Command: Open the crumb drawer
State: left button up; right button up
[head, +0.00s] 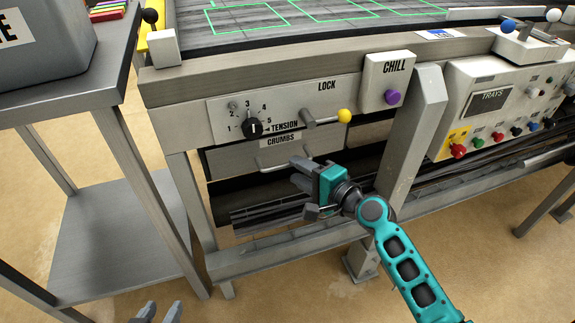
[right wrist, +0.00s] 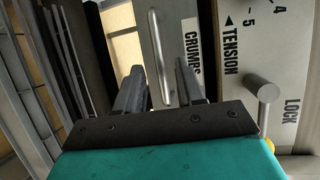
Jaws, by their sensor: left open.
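The crumb drawer (head: 232,160) is a grey front below the label CRUMBS, under the tension dial panel, and looks pushed in. Its bar handle (head: 272,166) is partly covered by my right gripper (head: 303,174) in the head view. In the right wrist view the handle (right wrist: 158,50) shows upright in the gap between the two spread fingers of my right gripper (right wrist: 158,75). The gripper is open; I cannot tell whether it touches the handle. My left gripper (head: 161,309) is open and empty at the bottom edge of the head view, far from the drawer.
A yellow-knobbed LOCK lever (head: 328,118) sticks out just above my right gripper. A slanted metal leg (head: 412,150) stands right of the drawer. A side table (head: 112,95) with a grey bin (head: 45,45) stands at left. Floor in front is clear.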

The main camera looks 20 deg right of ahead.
jog(key=shift+b+x, duration=0.3)
jog(key=shift+x, duration=1.95)
jog(key=shift+f, duration=0.1)
grip_shut()
